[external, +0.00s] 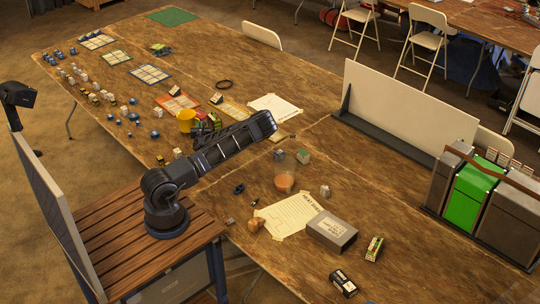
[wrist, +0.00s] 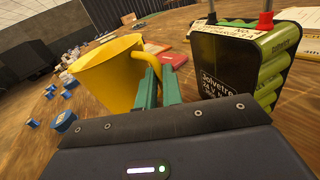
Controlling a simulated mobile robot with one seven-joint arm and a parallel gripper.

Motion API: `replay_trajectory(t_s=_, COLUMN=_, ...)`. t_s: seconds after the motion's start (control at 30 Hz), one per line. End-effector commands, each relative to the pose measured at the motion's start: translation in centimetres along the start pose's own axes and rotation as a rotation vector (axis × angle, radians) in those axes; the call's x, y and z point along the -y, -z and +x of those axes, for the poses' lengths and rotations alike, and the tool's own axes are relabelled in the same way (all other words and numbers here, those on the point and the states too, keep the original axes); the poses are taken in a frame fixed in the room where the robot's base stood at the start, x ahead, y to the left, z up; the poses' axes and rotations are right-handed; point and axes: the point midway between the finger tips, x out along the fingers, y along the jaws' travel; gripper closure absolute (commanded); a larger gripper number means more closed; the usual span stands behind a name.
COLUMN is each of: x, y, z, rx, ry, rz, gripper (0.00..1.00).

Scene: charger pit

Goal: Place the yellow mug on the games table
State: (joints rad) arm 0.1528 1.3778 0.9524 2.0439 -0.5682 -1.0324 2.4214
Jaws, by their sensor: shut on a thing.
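The yellow mug (external: 187,121) is at the near side of the long wooden table, left of my arm in the external view. In the wrist view the mug (wrist: 105,75) fills the left part, its handle towards my gripper. My gripper (wrist: 157,82) has green fingers shut on the mug's handle. In the external view my forearm hides most of the gripper. I cannot tell whether the mug touches the wood. The table part with game grids and small pieces (external: 60,42) stretches away to the upper left; which surface is called the games table is not marked.
A green battery pack (wrist: 240,60) with a red knob stands close to the right of my fingers. Blue pieces (wrist: 62,120) lie left of the mug. A glass with orange drink (external: 284,178), papers and a grey box (external: 332,235) are on the nearer table part. Bare wood (external: 200,60) shows at the back.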

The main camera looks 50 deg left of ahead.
Motion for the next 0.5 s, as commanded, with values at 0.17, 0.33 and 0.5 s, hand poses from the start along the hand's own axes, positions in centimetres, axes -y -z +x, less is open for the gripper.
replay_trajectory(t_s=0.17, x=0.1, y=2.3, z=0.0, rx=-0.001, ry=0.0, rz=-0.001, gripper=1.0)
replay_trajectory(t_s=0.33, x=0.2, y=2.4, z=0.0, rx=0.0, ry=0.0, rz=0.0, gripper=1.0)
replay_trajectory(t_s=0.5, x=0.2, y=2.6, z=0.0, rx=0.0, ry=0.0, rz=0.0, gripper=1.0)
